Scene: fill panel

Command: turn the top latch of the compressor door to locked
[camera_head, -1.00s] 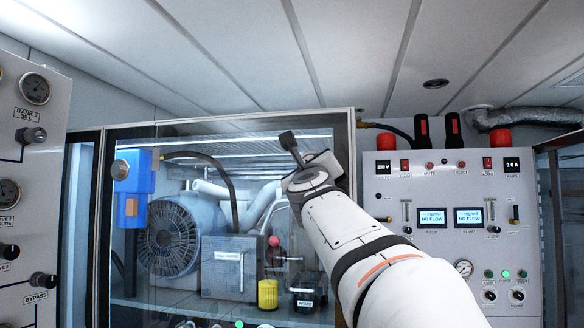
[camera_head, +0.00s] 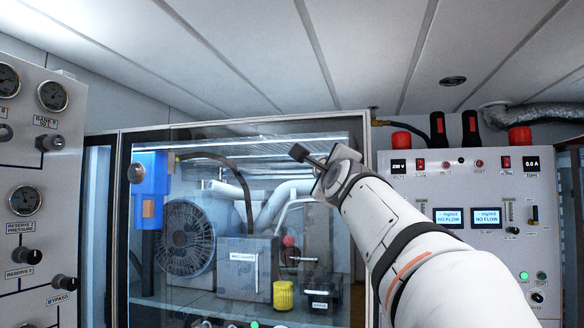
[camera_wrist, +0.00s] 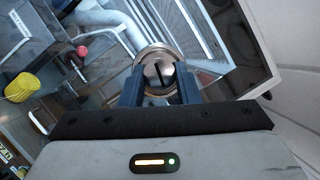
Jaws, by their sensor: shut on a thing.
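The compressor door (camera_head: 225,135) is a framed glass door, shown closed in the head view. Its top latch (camera_wrist: 157,60) is a round metal knob with a dark slot, near the middle of the wrist view. My gripper (camera_wrist: 160,88) has its two blue-grey fingers on either side of the knob, shut on it. In the head view my gripper (camera_head: 328,172) is at the upper right of the door, tilted, and it hides the latch there. I cannot read any locked or unlocked mark.
Behind the glass are a fan (camera_head: 187,238), a blue filter unit (camera_head: 149,190) and a yellow cup (camera_head: 283,295). A gauge panel (camera_head: 40,150) stands at the left and a control panel (camera_head: 470,185) at the right, with red-capped parts on top.

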